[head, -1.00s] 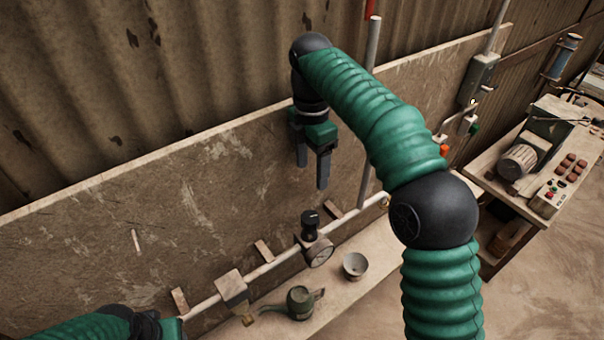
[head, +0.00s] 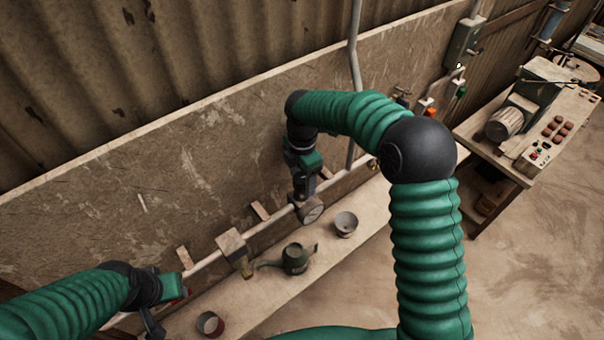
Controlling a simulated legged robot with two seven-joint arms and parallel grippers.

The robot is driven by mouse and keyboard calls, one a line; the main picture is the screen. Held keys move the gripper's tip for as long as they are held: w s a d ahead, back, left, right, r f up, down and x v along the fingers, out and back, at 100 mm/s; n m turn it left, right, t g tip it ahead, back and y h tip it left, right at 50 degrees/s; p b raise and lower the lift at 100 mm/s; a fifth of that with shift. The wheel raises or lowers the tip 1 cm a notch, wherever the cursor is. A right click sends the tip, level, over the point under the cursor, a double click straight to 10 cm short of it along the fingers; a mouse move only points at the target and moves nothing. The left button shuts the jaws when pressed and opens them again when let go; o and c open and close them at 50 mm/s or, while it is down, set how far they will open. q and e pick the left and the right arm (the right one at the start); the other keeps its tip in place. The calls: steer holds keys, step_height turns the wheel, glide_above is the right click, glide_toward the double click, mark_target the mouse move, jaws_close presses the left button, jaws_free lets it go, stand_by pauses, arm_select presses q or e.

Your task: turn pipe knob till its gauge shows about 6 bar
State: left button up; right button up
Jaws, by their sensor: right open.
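The pipe (head: 207,262) runs along the foot of the wall board. Its round gauge (head: 313,211) faces forward; the needle is too small to read. The black pipe knob above the gauge is mostly hidden by my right gripper (head: 303,190). That gripper points down over the knob, its jaws open, with fingers at the knob's place; contact cannot be told. My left gripper (head: 158,314) is low at the left, near the pipe's left end and apart from the knob. Its jaws are too unclear to judge.
A green watering can (head: 295,259), a grey cup (head: 346,223) and a reddish cup (head: 210,323) stand on the narrow bench (head: 262,295). A wooden block (head: 231,242) sits on the pipe. A machine table (head: 500,160) stands at the right.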

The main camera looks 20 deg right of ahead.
steer(key=shift+w+a+f, duration=0.1)
steer(key=shift+w+f, duration=0.1)
steer(key=shift+w, duration=0.15)
steer(key=c, duration=0.8)
steer(key=shift+r, duration=0.15)
steer(key=c, duration=0.6)
steer(key=shift+m, duration=0.3)
